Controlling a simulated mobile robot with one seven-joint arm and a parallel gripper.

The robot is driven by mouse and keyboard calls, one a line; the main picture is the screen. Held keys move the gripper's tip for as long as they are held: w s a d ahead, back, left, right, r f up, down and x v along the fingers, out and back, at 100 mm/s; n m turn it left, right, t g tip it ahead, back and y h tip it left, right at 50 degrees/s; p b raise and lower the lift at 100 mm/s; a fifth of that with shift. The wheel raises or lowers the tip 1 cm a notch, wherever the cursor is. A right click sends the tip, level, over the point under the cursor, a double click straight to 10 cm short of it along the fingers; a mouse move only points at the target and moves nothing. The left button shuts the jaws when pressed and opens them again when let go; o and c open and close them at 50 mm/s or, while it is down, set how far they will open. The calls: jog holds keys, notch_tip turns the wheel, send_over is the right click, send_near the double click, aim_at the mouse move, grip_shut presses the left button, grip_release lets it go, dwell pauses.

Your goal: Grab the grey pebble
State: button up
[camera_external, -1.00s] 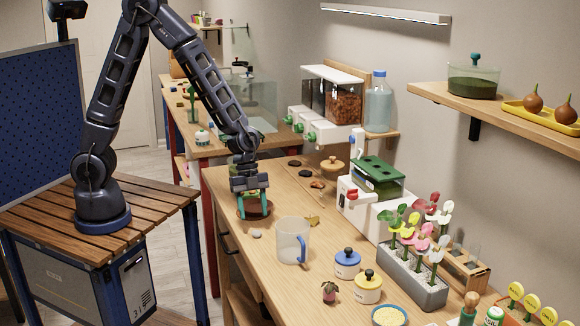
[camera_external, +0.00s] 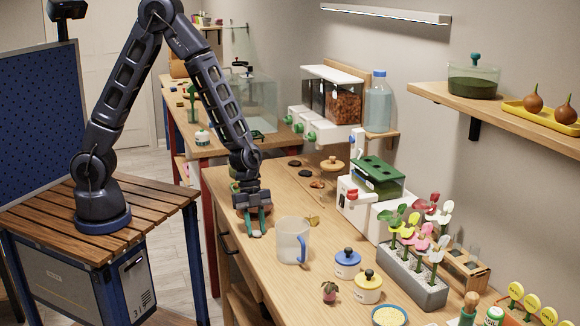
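The grey pebble (camera_external: 257,234) is a small pale stone on the wooden bench, left of the frosted jug. My gripper (camera_external: 256,229) points straight down over it, with its two teal fingers low beside the pebble. A gap shows between the fingers, and the pebble shows at the fingertips. Whether the fingers touch or squeeze the pebble is too small to tell.
A frosted jug with a blue handle (camera_external: 291,241) stands close on the right. Dark stones (camera_external: 295,163) and a yellowish leaf (camera_external: 313,220) lie farther along the bench (camera_external: 240,262).

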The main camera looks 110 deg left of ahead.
jog(key=shift+c, duration=0.7)
